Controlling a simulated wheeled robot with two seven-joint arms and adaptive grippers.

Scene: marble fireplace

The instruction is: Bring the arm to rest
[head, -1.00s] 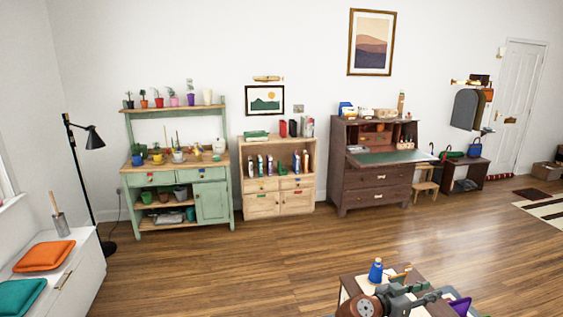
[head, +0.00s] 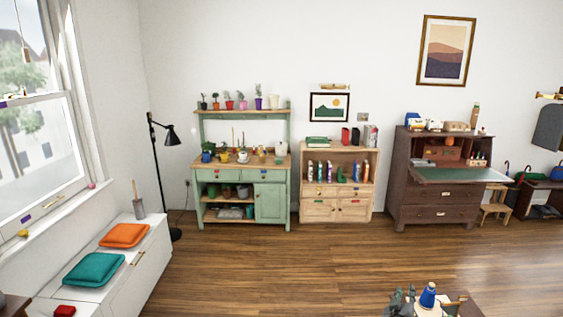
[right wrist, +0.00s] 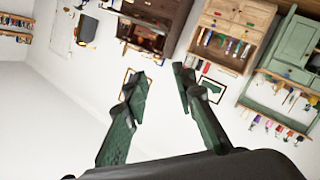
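That view is tilted, and the wall and furniture show far beyond the fingertips. Most of my right arm is out of the head view. My left gripper is in neither view.
A white bench (head: 150,262) with orange (head: 124,235) and teal (head: 94,269) cushions lines the left wall. A green potting bench (head: 271,203), wooden cabinet (head: 319,209) and dark desk (head: 440,214) stand behind. The middle floor is clear.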

